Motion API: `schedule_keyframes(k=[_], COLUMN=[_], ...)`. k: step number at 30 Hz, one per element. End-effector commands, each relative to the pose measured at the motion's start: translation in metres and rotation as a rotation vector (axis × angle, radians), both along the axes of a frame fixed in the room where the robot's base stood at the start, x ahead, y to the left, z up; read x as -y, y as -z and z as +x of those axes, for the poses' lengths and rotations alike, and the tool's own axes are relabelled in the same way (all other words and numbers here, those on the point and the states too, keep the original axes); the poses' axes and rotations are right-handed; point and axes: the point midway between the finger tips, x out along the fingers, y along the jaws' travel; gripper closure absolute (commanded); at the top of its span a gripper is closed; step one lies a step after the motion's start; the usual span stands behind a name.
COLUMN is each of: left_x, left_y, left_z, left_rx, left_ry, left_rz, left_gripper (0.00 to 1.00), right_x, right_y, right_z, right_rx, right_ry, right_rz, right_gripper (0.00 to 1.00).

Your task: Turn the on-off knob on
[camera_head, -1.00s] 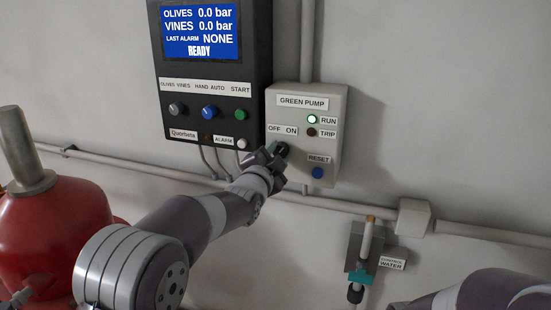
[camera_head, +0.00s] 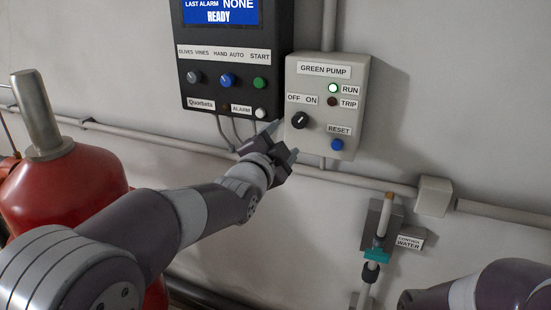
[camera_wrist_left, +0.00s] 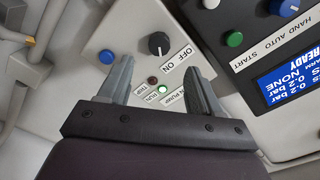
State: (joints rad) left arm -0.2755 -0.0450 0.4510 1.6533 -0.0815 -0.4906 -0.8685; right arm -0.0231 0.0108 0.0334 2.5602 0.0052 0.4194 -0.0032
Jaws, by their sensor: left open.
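The on-off knob (camera_head: 300,120) is a black round knob below the OFF and ON labels on the grey GREEN PUMP box (camera_head: 352,102). Its white mark points up and right, towards ON. The green RUN lamp (camera_head: 333,88) is lit and the TRIP lamp (camera_head: 332,101) is dark. My left gripper (camera_head: 284,141) is open and empty, just below and left of the knob, apart from it. In the left wrist view the knob (camera_wrist_left: 158,43) shows beyond the spread fingers of the gripper (camera_wrist_left: 158,70). My right gripper is out of view.
The black controller (camera_head: 236,80) with several knobs and buttons hangs left of the pump box. A blue RESET button (camera_head: 337,145) sits below the knob. A pipe (camera_head: 345,178) runs below. A red tank (camera_head: 65,195) stands left, a teal-handled valve (camera_head: 376,256) lower right.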

Motion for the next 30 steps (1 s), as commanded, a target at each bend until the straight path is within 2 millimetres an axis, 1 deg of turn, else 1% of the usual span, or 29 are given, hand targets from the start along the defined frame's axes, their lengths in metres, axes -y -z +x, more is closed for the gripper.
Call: schedule_keyframes(k=[1, 3, 6, 9, 17, 18, 19, 20, 22, 23, 24, 26, 27, 29, 30], left_x=[-0.004, -0.007, -0.010, -0.012, -0.012, -0.012, -0.012, -0.013, -0.019, -0.023, -0.032, -0.050, -0.063, -0.083, -0.095], left_y=[0.003, 0.002, 0.001, 0.000, 0.000, 0.001, 0.006, 0.018, 0.059, 0.082, 0.114, 0.162, 0.191, 0.228, 0.248], left_z=[-0.010, -0.022, -0.032, -0.036, -0.036, -0.036, -0.036, -0.036, -0.046, -0.054, -0.067, -0.095, -0.117, -0.153, -0.179], left_rx=[0.002, 0.002, 0.002, 0.000, -0.001, -0.015, -0.050, -0.108, -0.291, -0.390, -0.527, -0.738, -0.867, -1.040, -1.141], left_ry=[0.000, 0.000, 0.000, 0.000, 0.000, 0.000, -0.004, -0.011, -0.046, -0.074, -0.125, -0.232, -0.315, -0.446, -0.533], left_rz=[0.000, 0.001, 0.001, 0.001, -0.004, -0.025, -0.052, -0.085, -0.163, -0.200, -0.249, -0.318, -0.361, -0.416, -0.445], left_gripper=[0.36, 0.36, 0.36, 0.36, 0.36, 0.36, 0.36, 0.36, 0.36, 0.36, 0.36, 0.36, 0.36, 0.36, 0.36], right_x=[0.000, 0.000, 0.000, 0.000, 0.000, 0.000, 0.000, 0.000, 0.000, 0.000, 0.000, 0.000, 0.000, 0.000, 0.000], right_y=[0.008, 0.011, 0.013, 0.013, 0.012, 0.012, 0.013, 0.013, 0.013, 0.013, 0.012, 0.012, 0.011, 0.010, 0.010], right_z=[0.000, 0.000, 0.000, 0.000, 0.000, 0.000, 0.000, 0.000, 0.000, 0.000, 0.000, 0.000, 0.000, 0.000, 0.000], right_rx=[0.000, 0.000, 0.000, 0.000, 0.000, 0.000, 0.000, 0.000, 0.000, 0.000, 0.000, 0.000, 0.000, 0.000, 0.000], right_ry=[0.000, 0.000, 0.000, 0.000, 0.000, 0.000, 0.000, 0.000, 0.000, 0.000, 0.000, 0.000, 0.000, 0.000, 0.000], right_rz=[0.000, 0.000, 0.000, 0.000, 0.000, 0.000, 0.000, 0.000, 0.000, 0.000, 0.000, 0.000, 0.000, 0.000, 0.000], right_gripper=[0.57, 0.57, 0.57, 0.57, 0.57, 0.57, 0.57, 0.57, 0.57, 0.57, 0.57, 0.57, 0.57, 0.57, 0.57])
